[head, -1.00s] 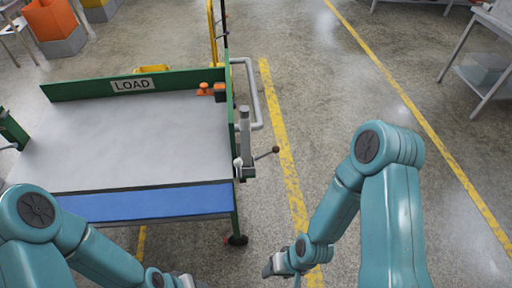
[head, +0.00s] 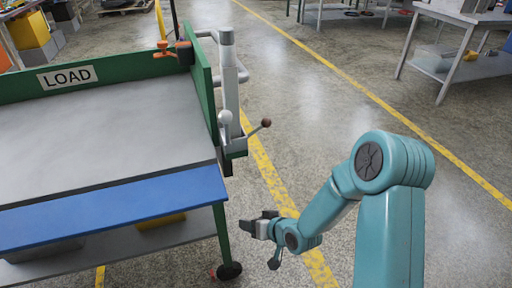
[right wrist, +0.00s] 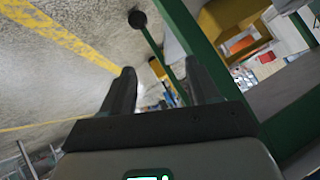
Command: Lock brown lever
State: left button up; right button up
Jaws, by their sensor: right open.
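The brown lever (head: 261,126) is a short rod with a dark brown ball knob. It sticks out to the right from the bracket at the cart's right corner, angled slightly up. A white-knobbed lever (head: 225,118) stands beside it on the left, in front of a grey post (head: 228,75). My right gripper (head: 256,224) is open and empty, below the brown lever and right of the cart's front leg. Its two dark fingers also show in the right wrist view (right wrist: 160,80), with nothing between them; the brown lever cannot be made out there. My left gripper is out of view.
The cart has a grey top (head: 100,130), green rims, a blue front edge (head: 120,200) and a LOAD sign (head: 65,77). An orange clamp (head: 172,50) sits at its back right. Its caster (head: 229,270) is near my right gripper. Floor right of the cart is clear.

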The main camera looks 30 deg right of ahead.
jog(key=w+d+r+t+h, duration=0.25)
jog(key=d+r+t, duration=0.25)
jog(key=d+r, duration=0.6)
jog(key=t+b, duration=0.1)
jog(key=t, duration=0.2)
send_near(264, 120)
jog(key=shift+n, duration=0.4)
jog(key=w, duration=0.3)
jog(key=w+d+f+b, duration=0.1)
jog(key=w, duration=0.7)
jog(key=shift+w+d+f+b, duration=0.2)
jog(key=shift+w+b, duration=0.05)
jog(key=shift+b, duration=0.1)
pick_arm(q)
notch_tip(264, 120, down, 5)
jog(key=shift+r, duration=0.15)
pick_arm(e)
jog(key=shift+w, duration=0.3)
grip_shut()
